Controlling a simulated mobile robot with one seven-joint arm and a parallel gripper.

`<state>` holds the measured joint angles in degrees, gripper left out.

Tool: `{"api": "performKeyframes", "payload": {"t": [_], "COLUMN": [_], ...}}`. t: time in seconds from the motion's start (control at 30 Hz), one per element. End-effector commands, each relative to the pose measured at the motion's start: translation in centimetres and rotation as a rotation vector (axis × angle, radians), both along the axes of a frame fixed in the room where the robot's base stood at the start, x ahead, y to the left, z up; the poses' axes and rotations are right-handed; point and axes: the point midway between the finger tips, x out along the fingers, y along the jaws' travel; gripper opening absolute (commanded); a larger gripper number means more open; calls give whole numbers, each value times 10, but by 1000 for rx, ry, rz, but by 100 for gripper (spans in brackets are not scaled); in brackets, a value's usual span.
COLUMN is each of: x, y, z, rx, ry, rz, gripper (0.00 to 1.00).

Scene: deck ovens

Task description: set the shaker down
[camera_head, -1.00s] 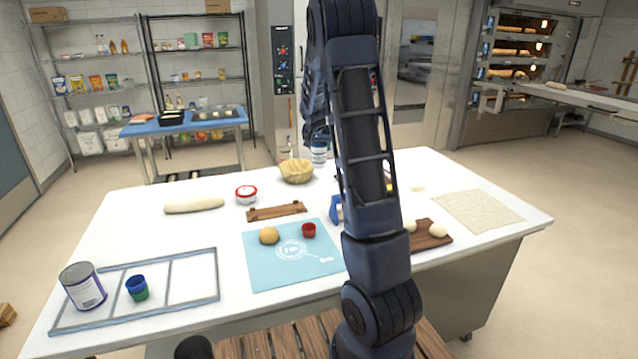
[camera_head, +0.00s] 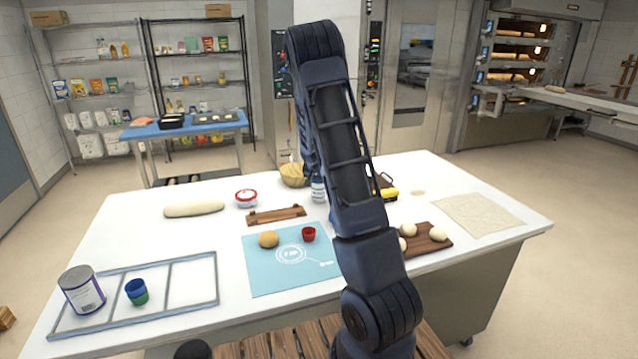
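The shaker (camera_head: 318,192), a small white bottle with a blue band, shows just left of my arm, at the back middle of the white table. It looks upright, with its base low at the tabletop; I cannot tell whether it touches. The end of my arm comes down right above it. My gripper (camera_head: 317,176) is small and mostly covered by my own arm links at the shaker's top. Its fingers cannot be made out.
A basket (camera_head: 292,175) stands close behind left of the shaker. A wooden rack (camera_head: 276,215), a red-lidded tub (camera_head: 246,198) and a blue mat (camera_head: 285,284) with a red cup (camera_head: 309,234) lie left and in front. Dough balls sit on a board (camera_head: 432,243) at right.

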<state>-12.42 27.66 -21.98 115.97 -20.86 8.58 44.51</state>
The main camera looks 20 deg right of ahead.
Motion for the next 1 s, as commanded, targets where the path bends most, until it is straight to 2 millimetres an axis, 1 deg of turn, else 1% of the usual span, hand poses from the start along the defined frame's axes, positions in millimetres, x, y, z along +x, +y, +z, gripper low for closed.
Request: {"api": "performKeyframes", "payload": {"t": [0.07, 0.4, 0.43, 0.53, 0.83, 1.0], "x": [0, 0, 0, 0, 0, -4], "y": [0, 0, 0, 0, 0, 3], "z": [-5, -7, -8, -7, -6, 3], "rx": [0, 0, 0, 0, 0, 0], "ry": [0, 0, 0, 0, -1, -3], "rz": [0, 0, 0, 0, 0, 1], "gripper": [30, 30, 61, 81, 81, 81]}}
